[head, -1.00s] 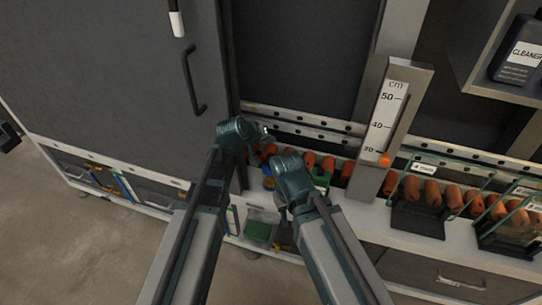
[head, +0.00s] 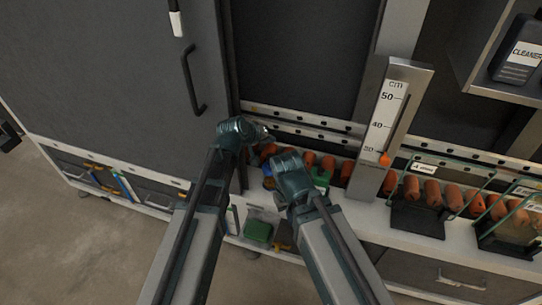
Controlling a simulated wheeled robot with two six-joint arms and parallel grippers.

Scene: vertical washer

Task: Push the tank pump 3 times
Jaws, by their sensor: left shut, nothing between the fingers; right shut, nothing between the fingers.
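My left gripper (head: 266,138) is shut and empty, reaching forward near the rail at the back of the bench. My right gripper (head: 279,201) is shut, lower and to the right of the left one, close to a blue item (head: 268,183) and a green item (head: 322,180) on the bench. I cannot make out the tank pump; it may be hidden behind my grippers and forearms. I cannot tell whether either gripper touches anything.
A row of orange cylinders (head: 431,191) stands along the back of the bench. A centimetre gauge (head: 388,112) with an orange marker stands right of my grippers. A dark door with a handle (head: 193,82) is at left. A cleaner bottle (head: 517,60) sits on the upper right shelf.

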